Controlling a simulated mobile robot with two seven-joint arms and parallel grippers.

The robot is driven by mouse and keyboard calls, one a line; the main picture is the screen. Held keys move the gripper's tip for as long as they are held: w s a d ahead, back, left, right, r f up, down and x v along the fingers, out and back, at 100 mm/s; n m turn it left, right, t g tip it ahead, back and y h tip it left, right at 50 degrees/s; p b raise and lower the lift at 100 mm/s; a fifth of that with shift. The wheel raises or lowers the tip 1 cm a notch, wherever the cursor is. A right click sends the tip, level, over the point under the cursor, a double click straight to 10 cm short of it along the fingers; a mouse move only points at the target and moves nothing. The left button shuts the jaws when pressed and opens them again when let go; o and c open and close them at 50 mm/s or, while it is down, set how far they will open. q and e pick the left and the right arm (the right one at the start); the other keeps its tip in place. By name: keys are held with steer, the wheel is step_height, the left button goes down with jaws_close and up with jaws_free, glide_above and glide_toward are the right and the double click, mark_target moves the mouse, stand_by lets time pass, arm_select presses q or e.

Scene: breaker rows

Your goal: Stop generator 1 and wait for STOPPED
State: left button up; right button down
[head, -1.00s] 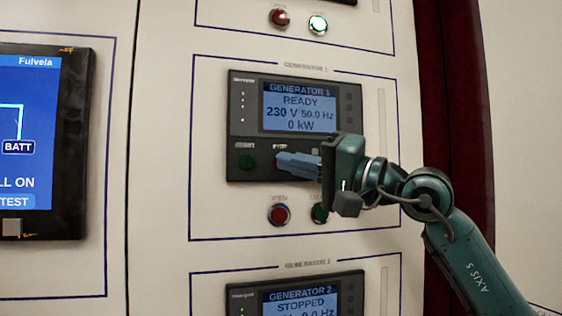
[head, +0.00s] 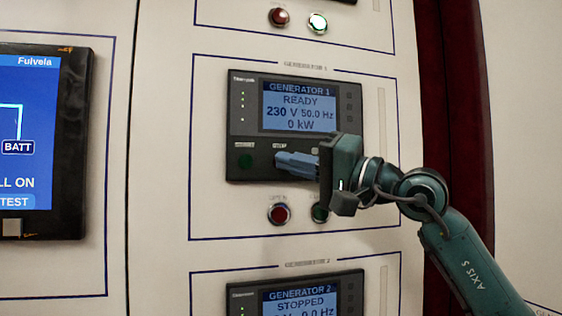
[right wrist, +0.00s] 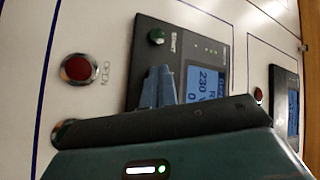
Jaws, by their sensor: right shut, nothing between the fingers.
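The generator 1 controller (head: 243,130) is a dark panel on the white cabinet. Its screen (head: 299,107) reads GENERATOR 1, READY, 230 V, 50.0 Hz, 0 kW. The green start button (head: 246,162) is at its lower left. The stop label (head: 280,146) shows, but the button below it is hidden by my right gripper (head: 279,160). The right gripper is shut and empty, its blue fingertips at the stop button's place; whether they touch it I cannot tell. In the right wrist view the fingers (right wrist: 157,86) lie over the controller (right wrist: 150,28). My left gripper is not in view.
Below the controller are a red open button (head: 279,214) and a green button (head: 320,212), partly behind my gripper. The generator 2 controller (head: 243,292) below reads STOPPED. A blue touchscreen (head: 30,130) stands at left. Another red and lit button pair (head: 318,24) is above.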

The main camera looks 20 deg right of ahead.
stand_by(0.5)
steer(key=shift+s+f+b, duration=0.1)
steer(key=shift+s+b, duration=0.25)
steer(key=shift+s, duration=0.35)
steer(key=shift+s, duration=0.1)
steer(key=s+b, duration=0.2)
steer(key=s, duration=0.2)
steer(key=shift+s+d, duration=0.15)
steer(key=shift+s, duration=0.25)
stand_by(0.4)
